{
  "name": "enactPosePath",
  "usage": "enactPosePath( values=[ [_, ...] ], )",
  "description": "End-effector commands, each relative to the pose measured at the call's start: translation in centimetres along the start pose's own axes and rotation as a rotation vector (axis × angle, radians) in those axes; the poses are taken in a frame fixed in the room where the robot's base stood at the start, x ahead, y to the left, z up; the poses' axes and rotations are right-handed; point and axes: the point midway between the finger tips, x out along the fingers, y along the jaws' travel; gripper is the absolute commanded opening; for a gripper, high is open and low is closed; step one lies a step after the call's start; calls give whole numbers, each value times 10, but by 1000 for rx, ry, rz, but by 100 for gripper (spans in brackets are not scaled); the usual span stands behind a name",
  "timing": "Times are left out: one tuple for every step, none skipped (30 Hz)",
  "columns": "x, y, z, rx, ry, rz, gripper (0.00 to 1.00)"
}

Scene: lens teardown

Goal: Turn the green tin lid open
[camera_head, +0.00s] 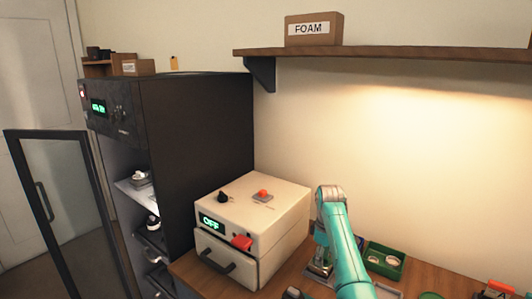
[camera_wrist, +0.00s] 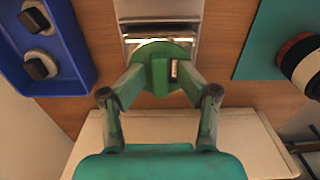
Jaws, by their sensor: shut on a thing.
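The green tin lid (camera_wrist: 146,54) is a round disc with a raised ridge across its middle, in the upper middle of the wrist view. My gripper (camera_wrist: 166,76) is shut on that ridge, one finger on each side. The lid covers part of a shiny metal piece (camera_wrist: 158,13) on the wooden bench, and the tin's body below the lid is mostly hidden. In the head view my arm blocks the gripper and the lid.
In the wrist view, a blue tray (camera_wrist: 88,72) with two dark-topped round parts lies left, and a teal mat (camera_wrist: 258,50) with a lens barrel (camera_wrist: 300,62) lies right. In the head view, a white box (camera_head: 277,232) reading OFF and a black cabinet (camera_head: 205,150) stand left.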

Motion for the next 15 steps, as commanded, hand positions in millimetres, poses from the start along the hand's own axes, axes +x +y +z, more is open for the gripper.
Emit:
enactPosePath(
  values=[
    [6, -3, 1, -1, -6, -9, 46],
    [6, -3, 1, 0, -6, -9, 46],
    [6, -3, 1, 0, -6, -9, 46],
    [6, -3, 1, 0, -6, -9, 46],
    [6, -3, 1, 0, -6, -9, 46],
    [6, -3, 1, 0, -5, -9, 46],
    [6, -3, 1, 1, -5, -9, 46],
    [6, -3, 1, 1, -5, -9, 46],
    [5, -2, 1, 1, -5, -9, 46],
    [4, -2, 1, 1, -5, -8, 46],
    [3, -2, 1, 1, -5, -8, 46],
    [0, -2, 1, 1, -4, -7, 46],
    [-2, -2, 1, 1, -4, -7, 46],
    [-5, -2, 1, 1, -4, -7, 46],
    [-9, -2, 0, 1, -4, -6, 46]
  ],
)
